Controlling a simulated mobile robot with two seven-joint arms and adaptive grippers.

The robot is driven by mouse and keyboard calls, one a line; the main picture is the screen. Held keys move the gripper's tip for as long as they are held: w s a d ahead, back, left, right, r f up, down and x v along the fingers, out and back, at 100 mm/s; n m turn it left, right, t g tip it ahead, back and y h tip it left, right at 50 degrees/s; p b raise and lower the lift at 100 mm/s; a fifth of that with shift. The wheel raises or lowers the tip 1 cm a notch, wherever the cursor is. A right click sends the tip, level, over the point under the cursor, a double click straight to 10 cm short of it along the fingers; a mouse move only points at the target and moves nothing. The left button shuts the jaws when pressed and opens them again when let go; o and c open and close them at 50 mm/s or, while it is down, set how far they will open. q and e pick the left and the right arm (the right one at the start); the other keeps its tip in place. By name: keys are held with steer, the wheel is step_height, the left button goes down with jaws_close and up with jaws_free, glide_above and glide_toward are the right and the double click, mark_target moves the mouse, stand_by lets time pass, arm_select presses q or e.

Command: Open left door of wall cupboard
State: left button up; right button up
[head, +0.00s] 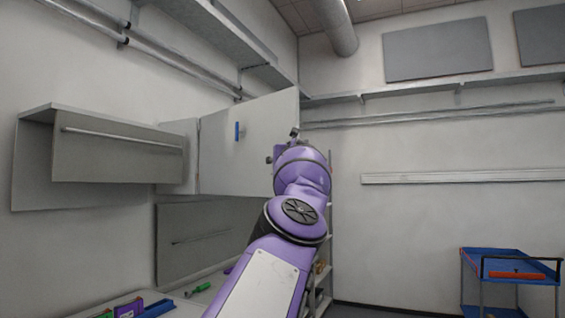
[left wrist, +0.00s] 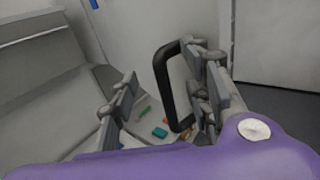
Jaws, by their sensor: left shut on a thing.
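The wall cupboard (head: 178,140) hangs on the left wall in the head view. Its pale door (head: 222,160) stands out from the wall, with a small blue upright piece (head: 237,131) on it. My left gripper (head: 290,142) is at the door's right edge, largely hidden by my purple wrist. In the left wrist view my left gripper (left wrist: 160,95) has a black loop handle (left wrist: 165,75) between its fingers, close to the right finger. The pale door panel (left wrist: 135,40) is behind the handle. My right gripper is not in view.
A grey flap-fronted unit (head: 120,155) is left of the cupboard. Below is a worktop (head: 190,300) with a green tool (head: 200,288) and a blue bin (head: 155,308). A blue trolley (head: 510,265) stands far right. Floor between is clear.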

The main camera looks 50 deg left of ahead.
arm_select(q)
steer(key=shift+s+a+r+g, duration=0.15)
steer(key=shift+s+a, duration=0.1)
steer(key=shift+s, duration=0.15)
steer(key=shift+s+a+r+g, duration=0.15)
steer(key=shift+s+a, duration=0.05)
steer(key=shift+s, duration=0.2)
steer(key=shift+d, duration=0.2)
steer(key=w+v, duration=0.1)
steer(key=v, duration=1.1)
steer(key=shift+d+f, duration=0.25)
steer(key=shift+f, duration=0.2)
steer(key=shift+w, duration=0.15)
